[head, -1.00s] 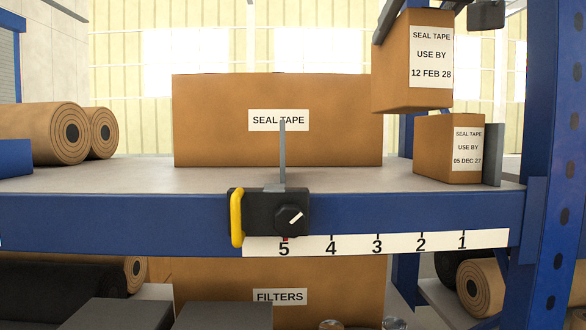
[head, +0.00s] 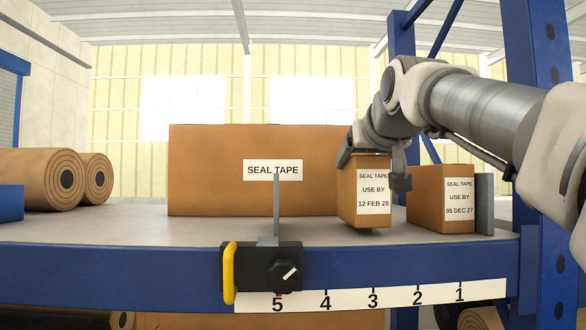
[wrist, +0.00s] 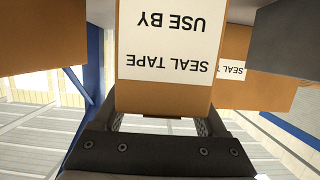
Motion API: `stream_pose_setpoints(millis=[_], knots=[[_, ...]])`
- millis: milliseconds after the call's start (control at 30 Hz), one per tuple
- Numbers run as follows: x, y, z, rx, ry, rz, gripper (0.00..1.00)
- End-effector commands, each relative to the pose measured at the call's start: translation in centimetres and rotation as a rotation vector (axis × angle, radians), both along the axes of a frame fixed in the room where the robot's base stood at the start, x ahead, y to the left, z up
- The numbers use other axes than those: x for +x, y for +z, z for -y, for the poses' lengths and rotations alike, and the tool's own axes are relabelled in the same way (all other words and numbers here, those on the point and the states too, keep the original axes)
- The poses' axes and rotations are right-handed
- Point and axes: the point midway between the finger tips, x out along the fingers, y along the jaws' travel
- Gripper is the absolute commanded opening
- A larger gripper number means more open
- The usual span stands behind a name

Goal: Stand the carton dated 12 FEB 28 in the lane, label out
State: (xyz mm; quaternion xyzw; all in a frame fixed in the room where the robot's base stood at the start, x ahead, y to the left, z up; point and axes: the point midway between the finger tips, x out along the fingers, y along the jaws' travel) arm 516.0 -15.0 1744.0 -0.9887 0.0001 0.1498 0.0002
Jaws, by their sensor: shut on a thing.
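The carton dated 12 FEB 28 (head: 347,195) is held upright, slightly tilted, with its label facing out. My gripper (head: 374,163) is shut on it from above; in the wrist view its label (wrist: 168,45) appears upside down. The carton is low over the shelf, left of the carton dated 05 DEC 27 (head: 423,200), with a narrow gap between. I cannot tell whether its base touches the shelf. The lane lies between a thin grey divider (head: 276,210) at mark 5 and a grey end plate (head: 485,205) at the right.
A large SEAL TAPE box (head: 220,170) stands behind, at the back of the shelf (head: 130,228). Brown rolls (head: 40,180) lie at the left. A black slider with a yellow handle (head: 230,273) sits on the front rail. A blue upright (head: 540,120) stands at the right.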

Motion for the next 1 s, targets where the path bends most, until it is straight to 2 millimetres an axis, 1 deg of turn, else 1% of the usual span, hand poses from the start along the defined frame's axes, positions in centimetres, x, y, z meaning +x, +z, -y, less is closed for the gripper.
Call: stream_pose_setpoints(millis=[133,400,533,567,600,667,700,900,1000], knots=[[-0.1,-0.9,0.0,0.0,0.0,0.002,0.0],[-0.1,-1.0,0.0,0.0,0.0,0.003,0.0],[-0.1,-1.5,0.0,0.0,0.0,0.003,0.0],[0.0,-1.4,0.0,0.0,0.0,0.001,0.78],[0.0,-1.4,0.0,0.0,0.0,0.001,0.85],[0.0,-1.4,0.0,0.0,0.0,0.001,0.96],[0.0,-1.4,0.0,0.0,0.0,0.001,1.0],[0.0,-1.3,0.0,0.0,0.0,0.001,1.0],[0.0,-1.0,0.0,0.0,0.0,0.001,1.0]])
